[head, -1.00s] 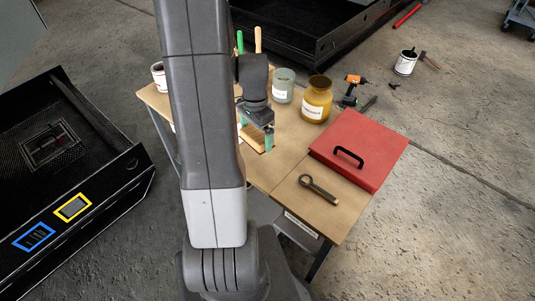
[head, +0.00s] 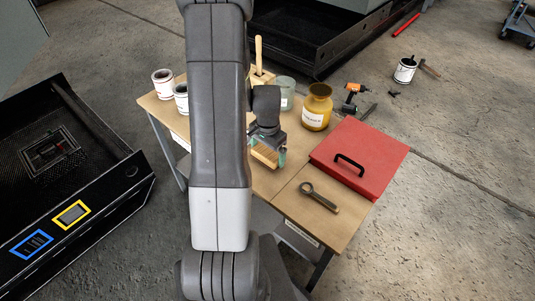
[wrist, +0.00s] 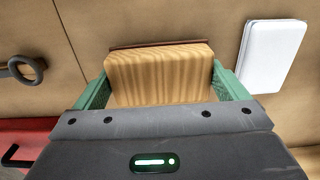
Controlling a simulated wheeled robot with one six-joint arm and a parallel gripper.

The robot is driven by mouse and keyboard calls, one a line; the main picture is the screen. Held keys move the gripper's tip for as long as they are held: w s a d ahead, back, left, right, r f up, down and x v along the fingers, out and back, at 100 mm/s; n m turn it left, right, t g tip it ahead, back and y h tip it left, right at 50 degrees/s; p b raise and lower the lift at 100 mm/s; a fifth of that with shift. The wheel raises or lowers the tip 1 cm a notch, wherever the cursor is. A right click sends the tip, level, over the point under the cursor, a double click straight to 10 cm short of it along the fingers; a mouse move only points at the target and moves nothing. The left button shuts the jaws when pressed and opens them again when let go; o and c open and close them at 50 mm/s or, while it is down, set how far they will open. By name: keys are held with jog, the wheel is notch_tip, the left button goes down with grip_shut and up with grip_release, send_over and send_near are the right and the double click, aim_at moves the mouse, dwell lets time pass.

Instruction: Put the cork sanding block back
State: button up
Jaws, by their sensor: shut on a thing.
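The cork sanding block (wrist: 160,75) is a pale wood-brown block with wavy grain and a dark brown strip along its far edge. In the wrist view it sits between the two green fingers of my gripper (wrist: 161,90), which is shut on its sides. In the head view the block (head: 264,156) shows under my gripper (head: 266,157), over the middle of the tan workbench (head: 262,183). I cannot tell how far the block is above the bench top.
A red case (head: 358,155) with a black handle and a dark ring-ended wrench (head: 319,197) lie on the right part. An amber jar (head: 317,107), a glass jar (head: 286,92) and white cups (head: 162,83) stand toward the back. A white flat box (wrist: 271,56) lies right of the block.

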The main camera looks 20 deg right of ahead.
aim_at(268, 152)
jog(key=shift+f, duration=0.65)
jog(key=shift+f, duration=0.15)
jog(key=o, duration=0.8)
jog(key=shift+c, duration=0.2)
notch_tip(268, 152, up, 12)
